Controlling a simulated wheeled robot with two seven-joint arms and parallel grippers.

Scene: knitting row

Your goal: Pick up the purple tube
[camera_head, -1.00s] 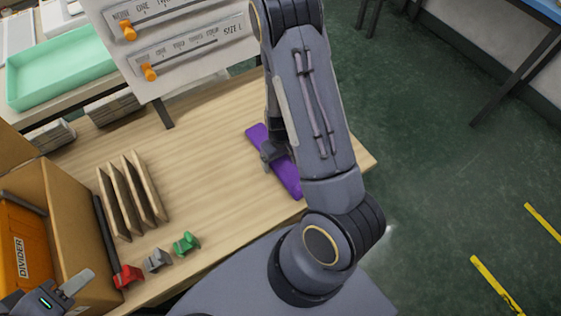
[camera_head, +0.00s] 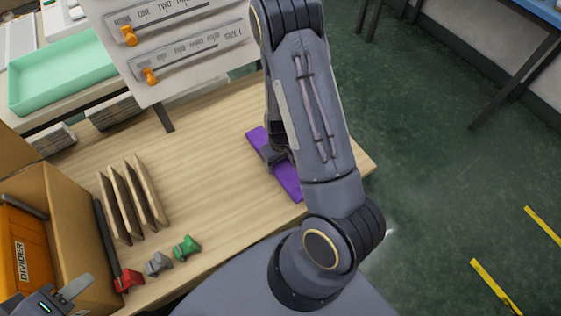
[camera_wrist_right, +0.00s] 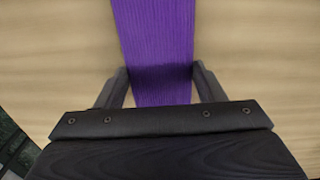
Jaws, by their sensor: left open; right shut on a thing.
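The purple tube (camera_head: 288,184) lies on the wooden table near its right edge, partly hidden behind my right arm in the head view. It also shows in the right wrist view (camera_wrist_right: 155,45), running straight away from between the fingers. My right gripper (camera_wrist_right: 161,84) is shut on the tube, one finger on each side of it. In the head view the right gripper (camera_head: 273,154) is at the tube's middle, low at the table. My left gripper (camera_head: 62,296) is at the lower left corner, open and empty, beside the cardboard box.
A cardboard box (camera_head: 82,225) with an orange divider (camera_head: 14,250) stands at the left. Upright wooden slats (camera_head: 132,200) and red, grey and green pieces (camera_head: 187,248) are near it. A board with orange sliders (camera_head: 180,45) and a green tray (camera_head: 62,70) stand behind. The table's middle is clear.

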